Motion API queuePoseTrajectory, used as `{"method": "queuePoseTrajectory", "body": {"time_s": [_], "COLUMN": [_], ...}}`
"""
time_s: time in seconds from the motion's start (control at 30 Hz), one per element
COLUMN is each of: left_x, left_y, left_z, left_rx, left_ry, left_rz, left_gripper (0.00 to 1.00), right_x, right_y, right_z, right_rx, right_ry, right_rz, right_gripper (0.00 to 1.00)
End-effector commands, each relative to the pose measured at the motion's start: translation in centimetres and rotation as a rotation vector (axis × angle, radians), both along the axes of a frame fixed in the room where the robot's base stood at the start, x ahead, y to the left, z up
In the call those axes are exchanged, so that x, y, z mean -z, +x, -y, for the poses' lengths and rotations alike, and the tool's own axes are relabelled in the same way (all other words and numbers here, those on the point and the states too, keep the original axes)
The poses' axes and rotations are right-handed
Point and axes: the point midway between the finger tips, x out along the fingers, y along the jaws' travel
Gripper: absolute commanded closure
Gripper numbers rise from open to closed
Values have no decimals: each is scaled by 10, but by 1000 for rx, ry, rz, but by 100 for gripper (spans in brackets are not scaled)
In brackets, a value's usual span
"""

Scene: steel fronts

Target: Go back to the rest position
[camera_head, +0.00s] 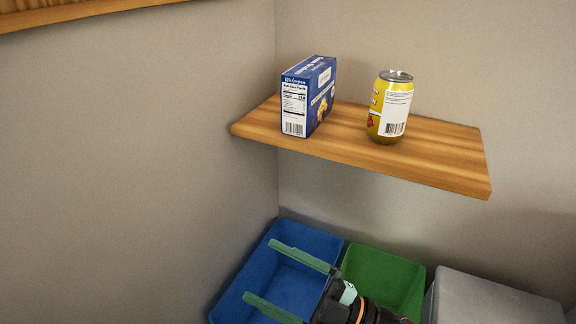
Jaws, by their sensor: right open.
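My right gripper (288,281) shows at the bottom of the head view, its two green fingers spread wide apart with nothing between them. It is above the blue bin (235,284), and its arm comes in from the lower right. My left gripper is not in the view. A blue box (308,97) stands upright on a wooden shelf (440,160), and a yellow can (390,107) stands upright to its right. The gripper is well below the shelf and apart from both.
A green bin (385,275) stands right of the blue bin, partly hidden by my right arm. A grey bin (490,300) is farther right. Another wooden board (70,12) crosses the upper left. Plain walls meet in a corner behind the shelf.

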Motion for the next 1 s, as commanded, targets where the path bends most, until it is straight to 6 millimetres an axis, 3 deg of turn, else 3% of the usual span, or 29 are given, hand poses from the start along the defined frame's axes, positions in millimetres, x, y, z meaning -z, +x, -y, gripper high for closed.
{"method": "queuePoseTrajectory", "body": {"time_s": [0.13, 0.27, 0.4, 0.63, 0.67, 0.7, 1.0], "left_x": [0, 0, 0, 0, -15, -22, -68], "left_y": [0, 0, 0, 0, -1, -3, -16], "left_z": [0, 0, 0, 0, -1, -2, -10], "left_rx": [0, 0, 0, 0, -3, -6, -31], "left_ry": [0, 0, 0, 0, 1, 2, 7], "left_rz": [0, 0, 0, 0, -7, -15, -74], "left_gripper": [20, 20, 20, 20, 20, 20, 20], "right_x": [25, 82, 154, 242, 222, 214, 168], "right_y": [32, 39, 14, -64, -59, -58, -71], "right_z": [50, 99, 139, 169, 169, 170, 178], "right_rx": [336, 601, 799, 937, 937, 939, 971], "right_ry": [166, 204, 166, 49, 51, 49, 35], "right_rz": [-270, -552, -858, -1280, -1261, -1262, -1313], "right_gripper": [0, 0, 0, 0, 0, 0, 0]}}
